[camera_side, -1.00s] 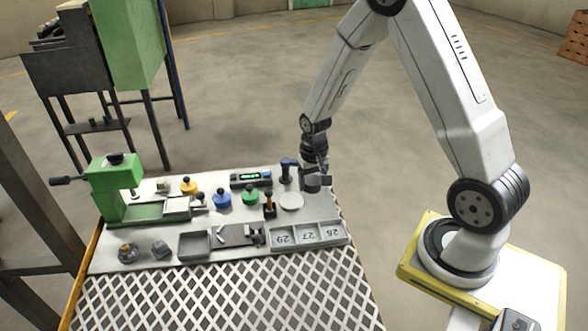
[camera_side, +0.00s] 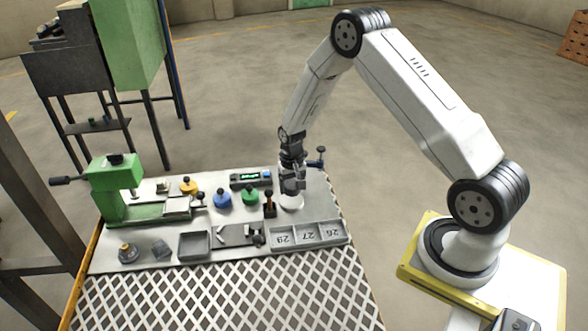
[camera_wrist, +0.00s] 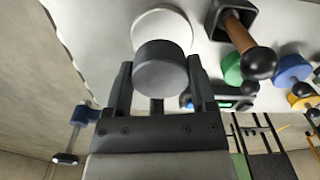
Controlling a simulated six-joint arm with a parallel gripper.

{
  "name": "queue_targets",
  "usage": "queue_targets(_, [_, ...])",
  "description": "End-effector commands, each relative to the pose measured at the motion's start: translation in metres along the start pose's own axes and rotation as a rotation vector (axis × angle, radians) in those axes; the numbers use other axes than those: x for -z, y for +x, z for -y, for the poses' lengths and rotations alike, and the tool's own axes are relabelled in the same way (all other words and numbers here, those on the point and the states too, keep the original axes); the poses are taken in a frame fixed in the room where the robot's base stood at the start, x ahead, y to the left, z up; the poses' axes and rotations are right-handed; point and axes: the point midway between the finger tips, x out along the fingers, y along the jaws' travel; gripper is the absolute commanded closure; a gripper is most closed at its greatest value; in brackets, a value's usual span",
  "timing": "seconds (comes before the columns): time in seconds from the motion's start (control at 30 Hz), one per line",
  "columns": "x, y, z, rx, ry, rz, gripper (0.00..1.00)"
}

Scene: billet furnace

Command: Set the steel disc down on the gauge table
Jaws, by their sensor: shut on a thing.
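My gripper (camera_side: 292,187) is shut on a dark grey steel disc (camera_wrist: 160,68). In the wrist view the disc sits between the two fingertips, its flat round face showing. A pale round plate (camera_wrist: 162,25), which looks like the gauge table, lies partly behind the disc. In the side view the plate (camera_side: 292,204) shows just below my fingers, partly hidden by them. The disc is over or close to the plate; I cannot tell whether they touch.
A blue-armed post (camera_side: 317,162) stands close behind my gripper. A black holder with a wooden-handled tool (camera_wrist: 237,33) is beside the plate. A digital readout (camera_side: 251,180), green knob (camera_side: 250,196) and numbered tray (camera_side: 308,236) are near.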

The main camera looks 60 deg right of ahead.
Motion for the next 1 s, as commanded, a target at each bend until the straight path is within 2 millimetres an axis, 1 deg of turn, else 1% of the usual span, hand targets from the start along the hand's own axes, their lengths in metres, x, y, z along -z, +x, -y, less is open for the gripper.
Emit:
queue_targets(0.13, [0.001,0.000,0.000,0.000,0.000,-0.001,1.00])
queue_targets(0.27, [0.004,0.005,0.002,0.000,0.000,0.000,1.00])
queue_targets(0.5, [0.005,0.029,0.002,0.000,0.000,0.000,1.00])
queue_targets(0.6, [0.005,0.034,0.002,0.000,0.000,0.000,1.00])
queue_targets(1.0, [0.005,0.037,0.002,0.000,0.000,-0.001,1.00])
